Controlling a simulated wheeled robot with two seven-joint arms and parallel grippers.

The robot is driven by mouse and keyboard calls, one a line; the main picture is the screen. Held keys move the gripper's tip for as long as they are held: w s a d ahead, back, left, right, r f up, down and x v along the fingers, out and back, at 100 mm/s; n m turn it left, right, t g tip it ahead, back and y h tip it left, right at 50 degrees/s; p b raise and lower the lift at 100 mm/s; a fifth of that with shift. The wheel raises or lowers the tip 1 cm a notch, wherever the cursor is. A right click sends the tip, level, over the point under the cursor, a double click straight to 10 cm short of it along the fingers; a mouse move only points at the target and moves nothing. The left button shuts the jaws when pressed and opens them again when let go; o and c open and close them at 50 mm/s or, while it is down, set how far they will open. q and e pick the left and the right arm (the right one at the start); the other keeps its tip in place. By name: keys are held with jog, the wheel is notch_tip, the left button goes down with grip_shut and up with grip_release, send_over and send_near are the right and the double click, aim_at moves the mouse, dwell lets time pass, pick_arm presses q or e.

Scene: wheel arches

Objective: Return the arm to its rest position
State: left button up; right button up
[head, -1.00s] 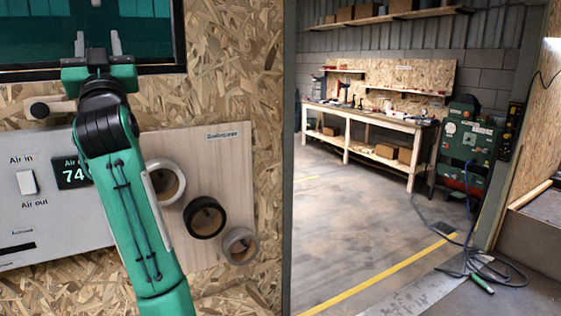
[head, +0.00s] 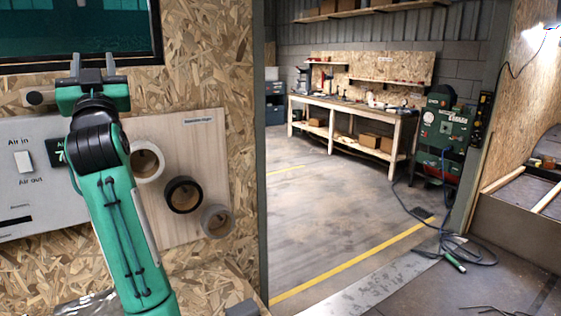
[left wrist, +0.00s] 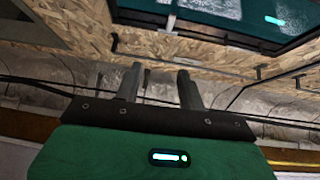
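My left arm, green with black joints, reaches up in front of the panel wall at the left of the head view. Its gripper (head: 92,68) points upward just below the dark window, with its two grey fingers apart and nothing between them. In the left wrist view the gripper (left wrist: 157,88) also shows its two fingers apart and empty, with the chipboard and window frame beyond. My right gripper is in neither view.
The grey control panel (head: 30,190) and a wooden board (head: 205,150) with a white ring (head: 150,168), a black ring (head: 184,195) and a grey ring (head: 217,221) are close beside the arm. Open floor (head: 330,220) lies right, before a workbench (head: 350,115) and green machine (head: 441,135).

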pick_arm(q)
notch_tip(320, 180, down, 25)
jog(key=w+d+m+g+h, duration=0.2)
jog(key=m+g+h, duration=0.15)
jog(key=h, duration=0.35)
jog(key=s+d+f+m+g+h, duration=0.1)
jog(key=s+d+f+g, duration=0.15)
jog(key=f, duration=0.65)
jog(key=s+d+f+m+g+h, duration=0.1)
jog(key=s+f, duration=0.2)
jog(key=f, duration=0.6)
jog(key=s+d+f+g+h, duration=0.25)
jog(key=s+f+g, duration=0.35)
jog(key=s+f, duration=1.15)
jog(key=s+d+f+m+g+h, duration=0.1)
jog(key=s+d+f+g, duration=0.15)
jog(key=s+f, duration=0.4)
jog(key=s+d+f+m+g, duration=0.1)
jog(key=s+f+g, duration=0.25)
jog(key=s, duration=0.65)
notch_tip(320, 180, down, 28)
jog(key=f+g, duration=0.1)
jog(key=s+a+f+g, duration=0.1)
jog(key=s+a+f, duration=0.2)
jog(key=s+f, duration=1.6)
jog(key=shift+s+f+g, duration=0.25)
jog(key=shift+f+g, duration=0.05)
jog(key=shift+f, duration=0.45)
jog(key=shift+s, duration=0.15)
jog(key=shift+c, duration=0.4)
